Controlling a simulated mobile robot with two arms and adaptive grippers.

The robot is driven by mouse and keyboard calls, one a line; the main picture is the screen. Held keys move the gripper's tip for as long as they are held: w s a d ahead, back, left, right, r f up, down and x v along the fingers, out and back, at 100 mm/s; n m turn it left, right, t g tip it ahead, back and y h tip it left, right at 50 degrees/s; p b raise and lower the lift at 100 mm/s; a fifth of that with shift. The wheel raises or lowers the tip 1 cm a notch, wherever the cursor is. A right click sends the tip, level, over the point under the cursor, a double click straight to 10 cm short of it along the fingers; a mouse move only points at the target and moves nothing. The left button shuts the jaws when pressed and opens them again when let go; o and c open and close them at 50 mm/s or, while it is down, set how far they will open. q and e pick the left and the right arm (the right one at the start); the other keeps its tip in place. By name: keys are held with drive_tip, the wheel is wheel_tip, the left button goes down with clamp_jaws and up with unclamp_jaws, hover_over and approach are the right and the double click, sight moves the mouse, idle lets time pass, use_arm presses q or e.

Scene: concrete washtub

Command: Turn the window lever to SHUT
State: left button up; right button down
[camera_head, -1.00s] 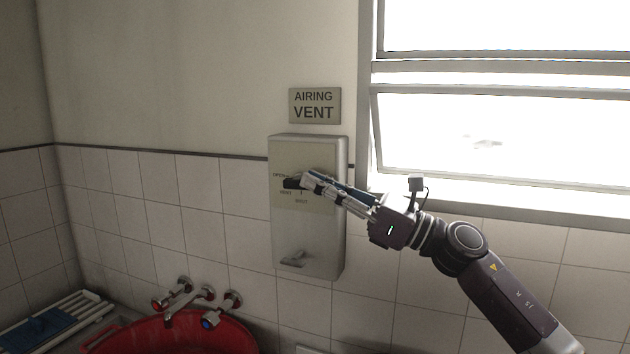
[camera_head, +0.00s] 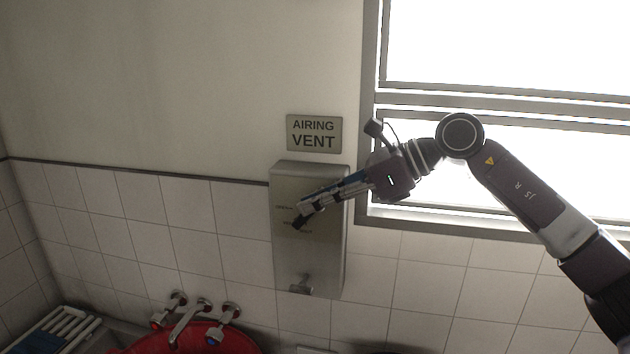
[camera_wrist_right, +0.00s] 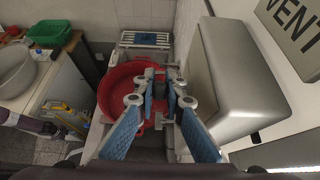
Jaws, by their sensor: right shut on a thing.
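The window lever (camera_head: 298,224) is a short dark handle on the front of the grey wall box (camera_head: 285,262). It now slants down and to the left. My right gripper (camera_head: 306,214) is shut on the lever, coming in from the upper right, and covers part of the lever. The printed labels beside the lever are small and blurred, so I cannot tell exactly which mark it points to. My left gripper is not in view.
An AIRING VENT sign (camera_head: 314,133) hangs above the box. A second small metal handle (camera_head: 302,287) sits low on it. The bright window (camera_head: 500,180) is at the right. Taps (camera_head: 198,312) and a red basin (camera_head: 170,342) are below left. A green crate (camera_wrist_right: 48,33) stands farther off.

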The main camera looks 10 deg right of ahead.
drive_tip(key=shift+w+a+r+h+p, duration=0.2)
drive_tip(key=shift+a+r+h+p, duration=0.15)
drive_tip(key=shift+r+h, duration=0.2)
drive_tip(key=shift+a+h, duration=0.15)
drive_tip(key=shift+h, duration=0.2)
drive_tip(key=shift+w+a+g+h+p, duration=0.25)
drive_tip(key=shift+a+g+h+p, duration=0.3)
drive_tip(key=shift+h, duration=0.65)
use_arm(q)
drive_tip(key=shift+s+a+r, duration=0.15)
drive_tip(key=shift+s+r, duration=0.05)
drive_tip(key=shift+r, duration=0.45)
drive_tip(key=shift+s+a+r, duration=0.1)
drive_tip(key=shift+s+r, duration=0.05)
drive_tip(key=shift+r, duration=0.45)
use_arm(e)
drive_tip(key=shift+w+a+g+h, duration=0.15)
drive_tip(key=shift+a+g+h, duration=0.25)
drive_tip(key=shift+h, duration=0.3)
drive_tip(key=shift+w+a+g+h, duration=0.1)
drive_tip(key=shift+a+g+h, duration=0.2)
drive_tip(key=shift+h, duration=0.4)
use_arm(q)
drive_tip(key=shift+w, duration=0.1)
use_arm(e)
drive_tip(key=c, duration=2)
unclamp_jaws()
drive_tip(key=shift+f, duration=0.1)
